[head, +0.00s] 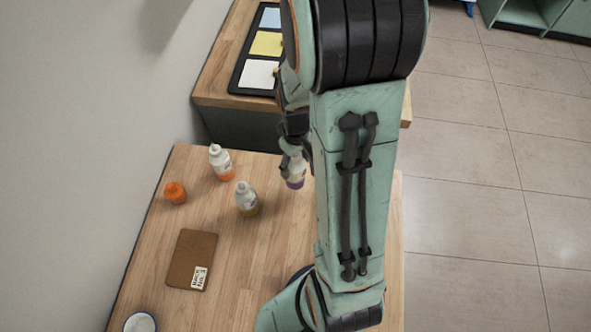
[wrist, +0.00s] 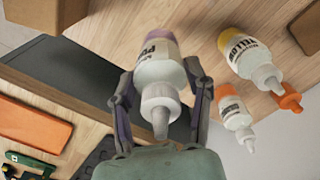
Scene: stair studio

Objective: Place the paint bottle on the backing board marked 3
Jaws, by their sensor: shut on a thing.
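My gripper (head: 289,150) is shut on a white paint bottle with a purple base (head: 296,172), partly hidden by my arm. In the wrist view the gripper (wrist: 157,82) has a finger on each side of this bottle (wrist: 158,62), nozzle towards the camera; its label is only partly readable. It is over or on the near table; I cannot tell if it touches the top. Coloured boards, light blue (head: 270,18), yellow (head: 266,43) and white (head: 258,74), lie on a black tray (head: 236,80) on the far table. I can read no number on them.
The far table's wooden edge (head: 215,102) lies beyond.

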